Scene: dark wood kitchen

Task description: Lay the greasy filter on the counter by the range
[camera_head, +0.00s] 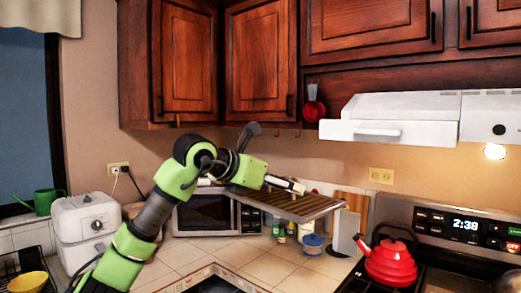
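The greasy filter (289,203), a flat slatted panel with a metal rim and brownish slats, is up in the air above the tiled counter (271,268), in front of the microwave. My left arm reaches in from the lower left. My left gripper (284,184) is at the filter's upper edge and appears shut on it; the exact finger contact is too small to see. The range (455,238), with its clock panel, is at the right. The filter is left of it and below the left end of the white range hood (420,117). My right gripper is not in view.
A red kettle (391,264) stands on the range. A blue-lidded jar (313,244), small bottles and cutting boards (352,203) stand at the back of the counter. A microwave (204,216) and white appliance (87,231) are left. Tiles in front of the jar are clear.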

